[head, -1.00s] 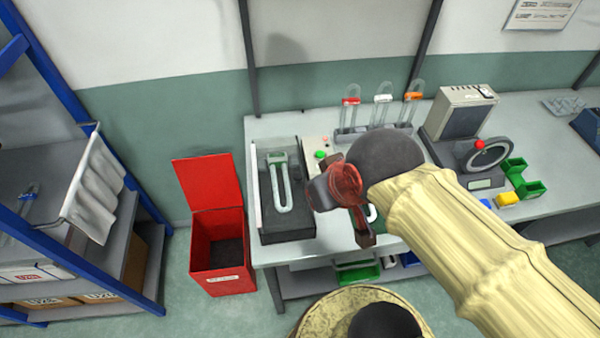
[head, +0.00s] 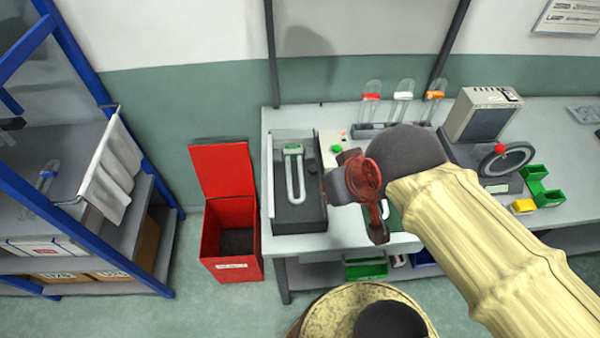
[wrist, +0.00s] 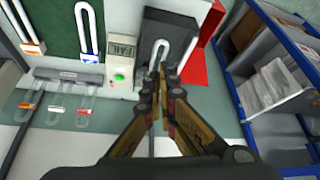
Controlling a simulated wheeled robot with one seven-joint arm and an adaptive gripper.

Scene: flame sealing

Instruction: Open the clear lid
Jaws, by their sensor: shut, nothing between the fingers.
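A dark open-topped box (head: 312,212) stands at the left end of the bench, with a pale U-shaped tube (head: 291,190) and a green-topped piece inside. It also shows in the wrist view (wrist: 184,30). A thin pale edge runs along its left side and back; I cannot make out a clear lid for certain. My gripper (head: 379,238) hangs to the right of the box in the head view, apart from it. In the wrist view the fingertips (wrist: 161,72) are together and empty, appearing just below the box and partly covering its tube.
A grey control box (wrist: 120,58) with a green button and a "FAIL" display stands beside the dark box. A tube rack (head: 385,128) is at the back. A red open-lidded bin (head: 232,262) stands left of the bench, and a blue-framed shelf (head: 150,225) further left.

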